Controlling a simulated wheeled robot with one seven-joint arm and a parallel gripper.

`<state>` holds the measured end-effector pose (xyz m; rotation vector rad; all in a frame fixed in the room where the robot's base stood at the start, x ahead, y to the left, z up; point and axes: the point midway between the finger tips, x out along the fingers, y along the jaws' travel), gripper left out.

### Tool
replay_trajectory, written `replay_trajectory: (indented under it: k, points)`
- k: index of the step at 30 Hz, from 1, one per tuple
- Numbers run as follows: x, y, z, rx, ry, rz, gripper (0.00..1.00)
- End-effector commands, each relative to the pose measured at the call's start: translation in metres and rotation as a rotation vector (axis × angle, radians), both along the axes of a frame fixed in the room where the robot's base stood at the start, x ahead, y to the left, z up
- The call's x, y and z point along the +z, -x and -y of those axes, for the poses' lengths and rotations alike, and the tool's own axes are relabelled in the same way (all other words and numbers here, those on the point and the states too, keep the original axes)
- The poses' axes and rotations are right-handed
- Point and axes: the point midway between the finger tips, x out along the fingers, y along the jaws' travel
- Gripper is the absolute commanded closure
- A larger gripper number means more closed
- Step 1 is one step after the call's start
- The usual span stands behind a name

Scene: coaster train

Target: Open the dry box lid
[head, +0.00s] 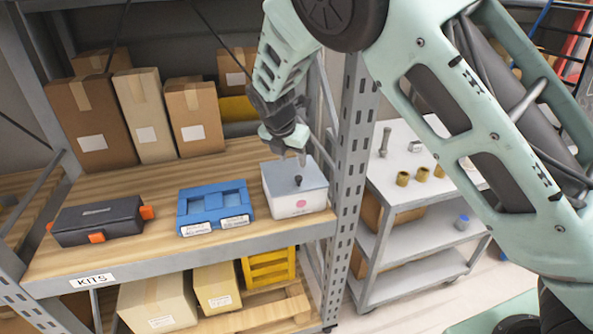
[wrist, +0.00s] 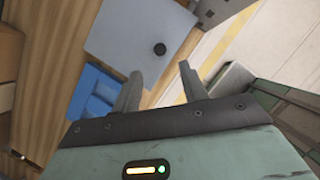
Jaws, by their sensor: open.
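The dry box (head: 297,203) is a white box with a pink round mark on its front, at the right end of the wooden shelf. Its blue-grey lid (head: 283,173) lies flat on top and looks closed, with a small dark knob (head: 298,180) near its middle. The lid (wrist: 125,35) and knob (wrist: 159,48) also show in the wrist view. My gripper (head: 291,156) is just above the lid, behind the knob in the head view. In the wrist view its two fingers (wrist: 158,80) are apart and empty, with the knob beyond the tips.
A blue case (head: 213,190) stands left of the dry box, and a black case with orange latches (head: 98,214) farther left. Cardboard boxes (head: 140,105) stand behind. A perforated metal post (head: 352,150) rises close on the right, with a grey cart (head: 415,190) beyond.

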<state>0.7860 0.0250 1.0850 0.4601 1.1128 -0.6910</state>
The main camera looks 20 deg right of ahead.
Motion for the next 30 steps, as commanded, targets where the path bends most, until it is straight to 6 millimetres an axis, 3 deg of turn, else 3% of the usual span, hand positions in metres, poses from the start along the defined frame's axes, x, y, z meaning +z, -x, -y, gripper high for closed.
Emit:
replay_trajectory:
  k: [6, 12, 26, 30]
  points:
    - [-0.04, -0.012, 0.013, -0.002, 0.003, -0.003, 0.57]
    - [-0.066, -0.019, 0.02, 0.0, 0.001, -0.002, 0.57]
    - [-0.077, -0.023, 0.022, -0.001, -0.001, 0.001, 0.57]
    - [-0.077, -0.023, 0.022, -0.001, -0.002, 0.0, 0.96]
